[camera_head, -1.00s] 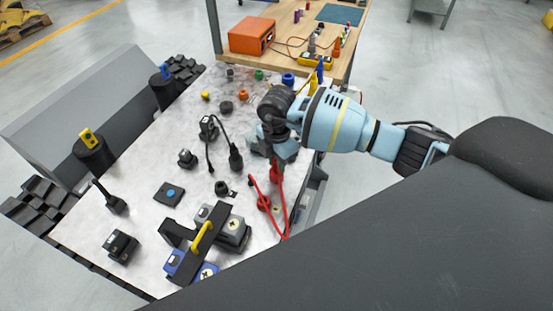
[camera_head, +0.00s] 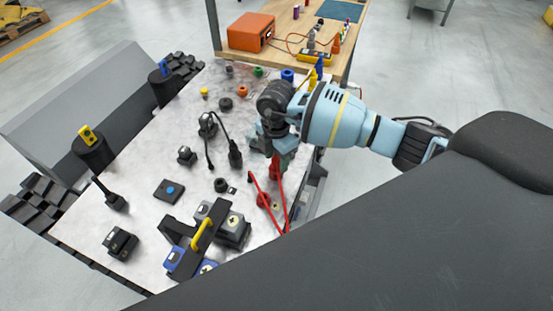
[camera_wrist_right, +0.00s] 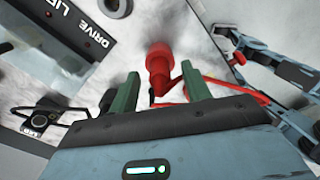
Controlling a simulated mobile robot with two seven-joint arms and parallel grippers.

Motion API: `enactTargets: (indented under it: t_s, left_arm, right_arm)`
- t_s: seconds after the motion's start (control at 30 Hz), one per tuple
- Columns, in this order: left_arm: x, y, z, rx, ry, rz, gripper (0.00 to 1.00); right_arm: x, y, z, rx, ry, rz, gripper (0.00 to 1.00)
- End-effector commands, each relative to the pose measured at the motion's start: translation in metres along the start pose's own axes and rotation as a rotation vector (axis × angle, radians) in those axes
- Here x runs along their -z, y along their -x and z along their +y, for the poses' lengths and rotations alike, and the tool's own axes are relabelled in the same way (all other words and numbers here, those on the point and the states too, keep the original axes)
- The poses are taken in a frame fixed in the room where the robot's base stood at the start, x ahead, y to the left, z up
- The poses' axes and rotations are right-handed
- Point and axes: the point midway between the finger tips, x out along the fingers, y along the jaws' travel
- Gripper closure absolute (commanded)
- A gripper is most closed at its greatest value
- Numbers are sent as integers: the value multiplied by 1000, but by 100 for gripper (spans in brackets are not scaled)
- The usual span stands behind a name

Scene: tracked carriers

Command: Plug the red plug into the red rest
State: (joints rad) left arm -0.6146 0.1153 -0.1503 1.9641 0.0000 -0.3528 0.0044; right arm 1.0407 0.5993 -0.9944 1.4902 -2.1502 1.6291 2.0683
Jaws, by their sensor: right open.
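My right gripper (camera_head: 277,158) points down over the right part of the marbled deck, its jaws apart. The red plug (camera_head: 275,168) shows just under its fingers, partly hidden by them. In the right wrist view a red stepped body (camera_wrist_right: 158,62) stands in front of and between the green fingertips (camera_wrist_right: 160,82), with a red cable beside it. I cannot tell there whether plug and rest are joined. My left gripper is out of view.
A black frame with a yellow handle (camera_head: 202,234) stands left of the red rest. A black plug with a cable (camera_head: 235,155) is close left of the gripper. A workbench with an orange box (camera_head: 250,33) is beyond the deck.

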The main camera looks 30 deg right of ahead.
Motion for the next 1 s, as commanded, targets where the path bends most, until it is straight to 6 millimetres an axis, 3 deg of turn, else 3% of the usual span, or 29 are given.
enactTargets:
  t_s: [0.2, 0.4, 1.0]
  left_arm:
    - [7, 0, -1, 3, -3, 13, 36]
    - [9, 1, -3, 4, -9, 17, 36]
    - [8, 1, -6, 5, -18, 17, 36]
  right_arm:
    - [0, 41, 1, -9, 1, -1, 52]
    - [0, 62, 0, -4, 1, -1, 52]
    - [0, 66, 0, -2, 0, -1, 52]
